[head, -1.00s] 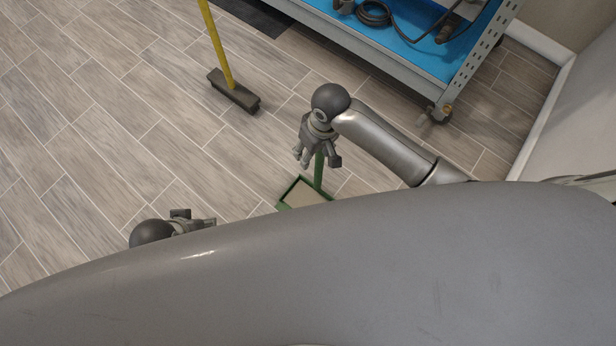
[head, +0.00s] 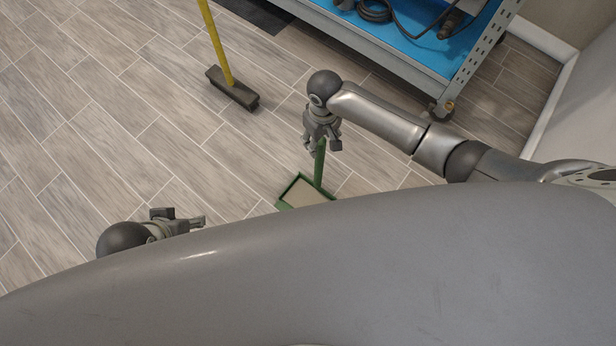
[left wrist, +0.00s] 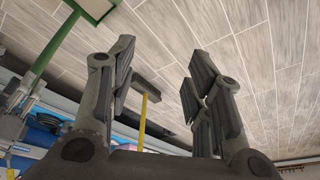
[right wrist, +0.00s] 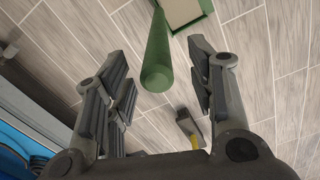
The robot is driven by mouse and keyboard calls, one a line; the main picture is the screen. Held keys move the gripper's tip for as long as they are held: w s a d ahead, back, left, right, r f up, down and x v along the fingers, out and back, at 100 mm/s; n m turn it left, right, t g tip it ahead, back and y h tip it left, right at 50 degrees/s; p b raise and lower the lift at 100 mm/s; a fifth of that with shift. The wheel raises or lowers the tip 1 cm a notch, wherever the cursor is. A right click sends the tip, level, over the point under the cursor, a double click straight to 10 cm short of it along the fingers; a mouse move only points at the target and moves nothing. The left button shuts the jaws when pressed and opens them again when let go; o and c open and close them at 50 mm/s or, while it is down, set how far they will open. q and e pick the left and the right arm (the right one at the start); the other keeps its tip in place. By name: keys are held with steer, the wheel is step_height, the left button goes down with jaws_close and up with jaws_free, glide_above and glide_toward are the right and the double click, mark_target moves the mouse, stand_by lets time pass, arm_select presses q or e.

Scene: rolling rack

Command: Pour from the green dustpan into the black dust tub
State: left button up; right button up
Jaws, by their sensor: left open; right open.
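The green dustpan (head: 283,205) sits on the floor with its handle (head: 319,165) upright; its front is hidden behind my body. A flat beige surface shows inside the pan. My right gripper (head: 323,148) is open over the top of the handle. In the right wrist view the handle's round end (right wrist: 157,75) appears between the spread fingers (right wrist: 157,58), not gripped. My left gripper (head: 188,217) is open and empty to the left of the dustpan. The left wrist view shows the dustpan's handle (left wrist: 52,48) beyond the left fingers (left wrist: 160,58). I see no black dust tub.
A broom (head: 233,88) with a yellow handle stands on the floor at upper left. A grey rolling rack (head: 400,62) with a blue shelf and cables stands behind the dustpan. A dark mat-like patch (head: 255,12) lies at the top. The wood-look floor at left is clear.

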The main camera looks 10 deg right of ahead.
steer(key=f, duration=0.1)
steer(key=f+b, duration=0.2)
steer(key=shift+d+f, duration=0.25)
steer(key=shift+f, duration=0.65)
arm_select(q)
steer(key=w+t, duration=0.1)
steer(key=w+d, duration=0.1)
steer(key=w, duration=0.1)
steer(key=w+t, duration=0.1)
steer(key=w, duration=0.1)
steer(key=shift+d+f+t+h, duration=0.15)
steer(key=shift+d+t+h, duration=0.1)
steer(key=shift+t+h, duration=0.05)
arm_select(e)
steer(key=shift+a, duration=0.1)
jaws_close()
